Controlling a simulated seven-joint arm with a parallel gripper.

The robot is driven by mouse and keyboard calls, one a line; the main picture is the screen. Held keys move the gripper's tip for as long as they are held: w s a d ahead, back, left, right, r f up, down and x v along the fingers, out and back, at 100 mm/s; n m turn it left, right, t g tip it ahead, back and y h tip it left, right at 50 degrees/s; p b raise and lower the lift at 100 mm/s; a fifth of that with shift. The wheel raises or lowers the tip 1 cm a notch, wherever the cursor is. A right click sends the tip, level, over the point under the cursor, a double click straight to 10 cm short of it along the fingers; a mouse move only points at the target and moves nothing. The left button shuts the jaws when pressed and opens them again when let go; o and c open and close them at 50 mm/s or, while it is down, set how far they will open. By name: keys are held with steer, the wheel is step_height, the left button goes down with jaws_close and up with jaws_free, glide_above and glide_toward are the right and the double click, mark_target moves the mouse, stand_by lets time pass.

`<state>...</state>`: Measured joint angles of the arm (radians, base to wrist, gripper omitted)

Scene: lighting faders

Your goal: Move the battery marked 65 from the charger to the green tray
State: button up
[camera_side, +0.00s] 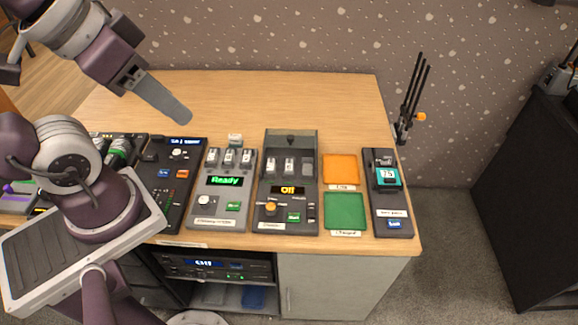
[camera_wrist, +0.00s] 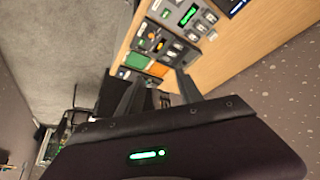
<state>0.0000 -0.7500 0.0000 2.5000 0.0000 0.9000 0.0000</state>
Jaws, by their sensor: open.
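Small grey batteries stand in two dark units; their marks are too small to read, so I cannot tell which is 65. One unit (camera_side: 215,210) shows "Ready" and has several grey blocks along its back. The other unit (camera_side: 262,215) shows "Off" and holds two upright batteries (camera_side: 280,165) in its back bay. I cannot tell which is the charger. The green tray (camera_side: 345,211) is flat and empty, right of the "Off" unit; it also shows in the wrist view (camera_wrist: 137,61). My gripper (camera_side: 184,117) is open and empty, high above the table's back left, apart from everything.
An orange tray (camera_side: 341,169) lies behind the green one. A unit with a teal screen (camera_side: 388,177) stands at the right edge. A control panel (camera_side: 180,185) is left of the "Ready" unit. The table (camera_side: 330,100) is clear along the back. A black stand (camera_side: 408,110) rises at the back right.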

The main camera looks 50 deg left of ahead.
steer(key=c, duration=0.5)
